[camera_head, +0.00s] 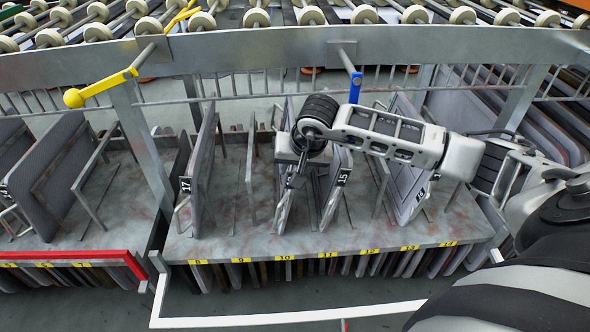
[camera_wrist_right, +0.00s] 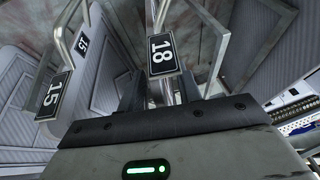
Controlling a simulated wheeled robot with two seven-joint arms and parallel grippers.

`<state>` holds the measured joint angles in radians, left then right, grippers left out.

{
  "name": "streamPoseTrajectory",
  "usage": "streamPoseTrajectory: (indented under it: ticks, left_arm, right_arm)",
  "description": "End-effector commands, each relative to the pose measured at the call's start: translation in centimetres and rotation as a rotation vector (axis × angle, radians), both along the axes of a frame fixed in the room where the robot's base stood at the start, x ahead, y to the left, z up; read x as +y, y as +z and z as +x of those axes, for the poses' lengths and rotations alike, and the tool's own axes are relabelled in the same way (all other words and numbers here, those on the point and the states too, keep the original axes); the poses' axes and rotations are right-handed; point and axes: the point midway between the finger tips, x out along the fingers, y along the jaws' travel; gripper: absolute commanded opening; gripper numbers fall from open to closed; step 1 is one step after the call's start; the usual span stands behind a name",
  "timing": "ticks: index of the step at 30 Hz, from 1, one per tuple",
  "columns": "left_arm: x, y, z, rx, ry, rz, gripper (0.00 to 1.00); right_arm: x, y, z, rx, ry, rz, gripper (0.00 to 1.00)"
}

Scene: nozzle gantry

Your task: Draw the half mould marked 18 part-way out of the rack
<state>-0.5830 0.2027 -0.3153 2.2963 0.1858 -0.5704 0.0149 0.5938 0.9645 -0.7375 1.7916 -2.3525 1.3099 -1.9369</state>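The label reading 18 (camera_wrist_right: 161,54) is upright and close in front of my right gripper (camera_wrist_right: 163,92) in the right wrist view. The dark fingers stand on either side of the narrow part below that label; whether they press on it is unclear. In the head view my right gripper (camera_head: 290,182) points down at the front edge of a grey half mould (camera_head: 283,210) in the middle bay; its label is hidden there. The half mould marked 15 (camera_head: 334,198) stands just to its right; its label also shows in the wrist view (camera_wrist_right: 53,95). My left gripper is out of view.
The half mould marked 17 (camera_head: 204,160) stands left in the same rack (camera_head: 240,220). Another labelled half mould (camera_head: 407,190) stands at the right. Thin metal dividers separate slots.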

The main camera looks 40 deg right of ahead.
Motion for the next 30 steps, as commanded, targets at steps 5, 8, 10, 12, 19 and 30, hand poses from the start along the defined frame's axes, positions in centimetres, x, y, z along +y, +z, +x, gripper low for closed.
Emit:
streamPoseTrajectory:
  ticks: [5, 8, 10, 12, 19, 30]
  left_arm:
    - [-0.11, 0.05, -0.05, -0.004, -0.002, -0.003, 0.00]
    - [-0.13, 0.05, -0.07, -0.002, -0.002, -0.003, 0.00]
    - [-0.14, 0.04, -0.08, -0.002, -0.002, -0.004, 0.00]
    - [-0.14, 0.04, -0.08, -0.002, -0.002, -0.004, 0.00]
    - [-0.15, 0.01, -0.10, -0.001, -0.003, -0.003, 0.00]
    - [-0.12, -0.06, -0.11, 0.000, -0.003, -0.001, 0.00]
  right_arm:
    - [0.01, -0.41, 0.16, 0.000, 0.001, 0.000, 0.35]
    - [0.01, -0.39, 0.16, 0.000, 0.001, 0.000, 0.35]
    - [0.00, -0.38, 0.17, 0.000, 0.001, 0.000, 0.35]
    - [0.01, -0.37, 0.16, 0.000, 0.000, 0.000, 0.23]
    - [0.00, -0.35, 0.16, 0.000, 0.000, 0.000, 0.00]
    - [-0.02, -0.31, 0.16, 0.000, 0.000, 0.000, 0.00]
